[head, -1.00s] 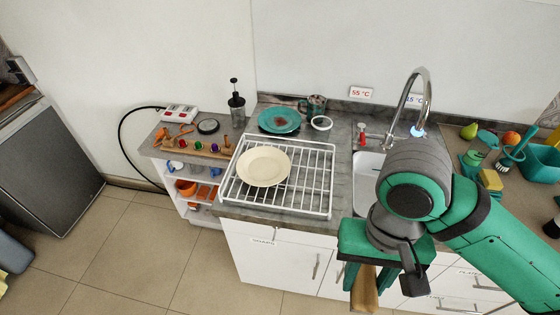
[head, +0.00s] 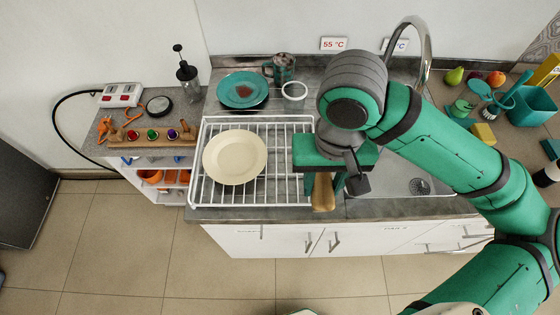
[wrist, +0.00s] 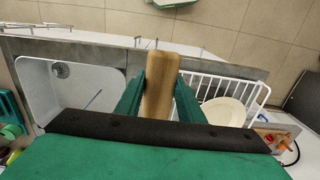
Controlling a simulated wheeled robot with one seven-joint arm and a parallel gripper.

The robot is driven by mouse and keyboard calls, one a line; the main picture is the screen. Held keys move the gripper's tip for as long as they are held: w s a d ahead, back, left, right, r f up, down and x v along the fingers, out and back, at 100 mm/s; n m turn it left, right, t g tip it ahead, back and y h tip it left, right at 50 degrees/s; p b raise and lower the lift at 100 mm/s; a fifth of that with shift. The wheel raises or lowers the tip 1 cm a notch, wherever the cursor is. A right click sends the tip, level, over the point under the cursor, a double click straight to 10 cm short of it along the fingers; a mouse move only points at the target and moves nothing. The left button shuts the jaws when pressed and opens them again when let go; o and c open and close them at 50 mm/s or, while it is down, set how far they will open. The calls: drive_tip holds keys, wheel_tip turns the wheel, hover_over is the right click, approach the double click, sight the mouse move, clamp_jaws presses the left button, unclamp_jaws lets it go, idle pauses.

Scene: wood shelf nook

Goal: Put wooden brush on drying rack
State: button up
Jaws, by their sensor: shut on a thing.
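The wooden brush (head: 323,192) shows as a tan wooden handle pointing down from my gripper (head: 325,178). In the wrist view my gripper (wrist: 158,100) is shut on the brush (wrist: 159,85), with a green finger on each side of it. The rest of the brush is hidden by the gripper. The white wire drying rack (head: 282,188) stands on the grey counter and also shows in the wrist view (wrist: 258,98). In the head view my gripper overlaps the rack's right edge. In the wrist view the brush is beside the rack, towards the sink.
A cream plate (head: 235,157) lies on the rack's left part; its right part is bare. The sink (wrist: 85,82) is beside the rack. A teal plate (head: 243,90) and a mug (head: 280,68) stand behind. A faucet (head: 428,45) rises behind my arm.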

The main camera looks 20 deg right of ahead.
drive_tip(key=w+a+f, duration=0.2)
drive_tip(key=w+f, duration=0.1)
drive_tip(key=w, duration=0.3)
hover_over(290, 179)
drive_tip(key=f, duration=0.5)
drive_tip(key=shift+s, duration=0.3)
drive_tip(key=shift+w+f, duration=0.15)
drive_tip(key=shift+f, duration=0.75)
drive_tip(key=shift+w+f, duration=0.1)
drive_tip(key=shift+f, duration=0.8)
drive_tip(key=shift+f, duration=0.2)
drive_tip(key=o, duration=0.9)
wheel_tip(290, 179, up, 12)
drive_tip(key=shift+r, duration=0.2)
